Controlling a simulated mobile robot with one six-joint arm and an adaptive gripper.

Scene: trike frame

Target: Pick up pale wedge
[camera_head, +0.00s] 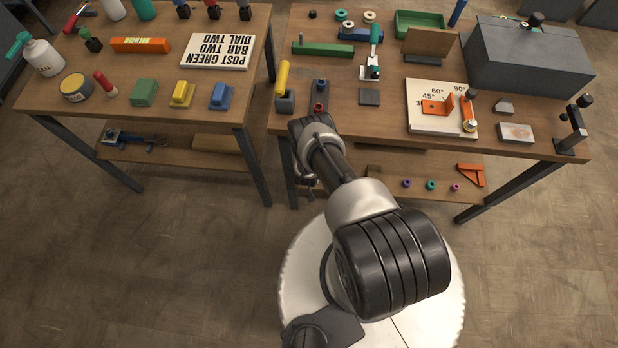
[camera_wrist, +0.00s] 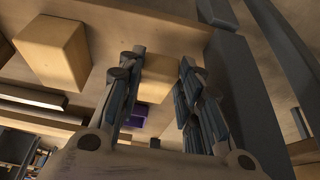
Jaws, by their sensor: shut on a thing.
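My gripper (camera_wrist: 163,62) shows in the wrist view, its two dark fingers on either side of a pale tan block, the pale wedge (camera_wrist: 156,82). The gripper is shut on it. Only part of the wedge shows between the fingers, so its sloped shape cannot be made out.
Another, larger yellowish block (camera_wrist: 52,50) is at upper left in the wrist view. A small purple thing (camera_wrist: 134,112) shows beyond the fingers. The right table (camera_head: 345,128) overhangs a lower shelf with small rings (camera_head: 431,185) and an orange triangle (camera_head: 471,174).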

